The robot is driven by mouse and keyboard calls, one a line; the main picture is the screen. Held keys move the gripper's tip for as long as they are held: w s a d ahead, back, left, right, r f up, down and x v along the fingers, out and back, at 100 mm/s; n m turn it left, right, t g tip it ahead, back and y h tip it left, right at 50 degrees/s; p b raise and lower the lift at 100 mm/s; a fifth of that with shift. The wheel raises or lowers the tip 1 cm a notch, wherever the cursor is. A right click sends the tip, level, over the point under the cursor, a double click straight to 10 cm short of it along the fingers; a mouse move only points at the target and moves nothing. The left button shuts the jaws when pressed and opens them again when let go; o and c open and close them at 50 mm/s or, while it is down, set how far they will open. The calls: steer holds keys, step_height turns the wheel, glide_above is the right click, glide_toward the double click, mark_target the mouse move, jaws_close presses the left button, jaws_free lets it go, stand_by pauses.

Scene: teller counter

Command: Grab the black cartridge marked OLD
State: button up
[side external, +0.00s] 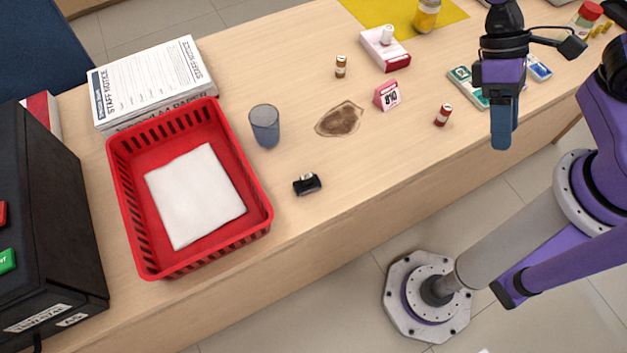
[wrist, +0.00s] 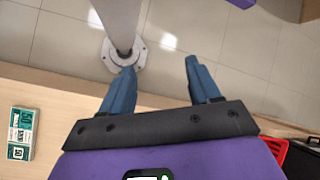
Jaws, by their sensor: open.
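A small black cartridge (side external: 307,184) with a pale label lies on the counter, just right of the red basket; its lettering is too small to read. My gripper (side external: 504,125) hangs near the counter's front edge at the right, well away from the cartridge. In the wrist view, the two blue fingers of my gripper (wrist: 160,92) are apart with nothing between them. I cannot make out the cartridge in the wrist view.
A red basket (side external: 262,212) holds a white cloth (side external: 195,195). A grey-blue cup (side external: 265,127) stands behind the cartridge. A brown stain (side external: 340,119), a pink number tag (side external: 387,95) and a small red-and-white bottle (side external: 443,115) lie between it and my gripper. A paper stack (side external: 155,80) is at back left.

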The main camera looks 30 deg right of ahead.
steer(key=w+a+f+m+g+y, duration=0.3)
steer(key=a+m+y, duration=0.1)
steer(key=a+m, duration=0.2)
steer(key=m+t+y, duration=0.9)
steer(key=m+t, duration=0.3)
steer(key=m, duration=0.7)
glide_toward(307, 181)
steer(key=x, duration=0.4)
steer(key=shift+w+a+f, duration=0.1)
steer(key=shift+a+f, duration=0.05)
steer(key=shift+f, duration=0.15)
steer(key=shift+w+f+x, duration=0.15)
steer(key=shift+f+x, duration=0.05)
steer(key=shift+x, duration=1.25)
steer(key=shift+w+f+x, duration=0.1)
steer(key=shift+f+x, duration=0.05)
steer(key=shift+x, duration=1.25)
steer(key=c, duration=1)
